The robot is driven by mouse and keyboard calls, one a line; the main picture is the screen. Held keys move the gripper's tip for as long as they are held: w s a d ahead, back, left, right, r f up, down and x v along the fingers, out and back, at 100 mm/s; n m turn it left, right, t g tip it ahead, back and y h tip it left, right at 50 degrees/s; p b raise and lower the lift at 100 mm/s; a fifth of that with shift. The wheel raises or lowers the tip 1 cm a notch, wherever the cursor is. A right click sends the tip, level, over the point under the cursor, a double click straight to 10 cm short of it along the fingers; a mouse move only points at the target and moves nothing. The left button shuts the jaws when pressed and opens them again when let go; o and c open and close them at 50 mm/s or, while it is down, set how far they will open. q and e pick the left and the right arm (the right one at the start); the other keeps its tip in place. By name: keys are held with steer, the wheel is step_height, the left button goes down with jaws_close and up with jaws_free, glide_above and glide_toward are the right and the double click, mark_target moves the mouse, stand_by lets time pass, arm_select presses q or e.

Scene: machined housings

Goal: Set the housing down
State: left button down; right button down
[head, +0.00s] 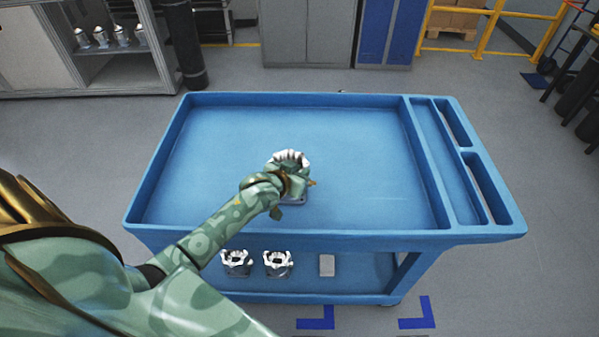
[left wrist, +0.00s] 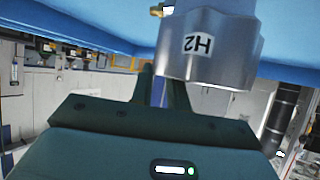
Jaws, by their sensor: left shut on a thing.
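The housing (head: 290,157) is a pale metal part with a toothed crown on top and a grey base. It is upright over the middle of the blue cart's top tray (head: 240,120). My left gripper (head: 293,184) is shut on it from the front and hides much of its body. My right gripper is in neither view.
The tray floor around the housing is clear, bounded by a raised rim. Slotted compartments (head: 455,160) line its right end. The lower shelf (head: 350,285) holds two similar housings (head: 278,263) and a small grey block (head: 326,265). More metal parts (head: 101,37) stand in a cabinet behind left.

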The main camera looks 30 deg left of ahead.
arm_select(q)
steer(key=shift+r, duration=0.1)
steer(key=c, duration=1.5)
jaws_free()
steer(key=shift+o, duration=0.7)
steer(key=shift+s, duration=0.1)
steer(key=shift+s+r, duration=0.15)
steer(key=shift+s, duration=0.15)
steer(key=p+v, duration=0.3)
steer(key=v, duration=0.8)
steer(key=shift+p, duration=0.35)
steer(key=shift+s, duration=0.1)
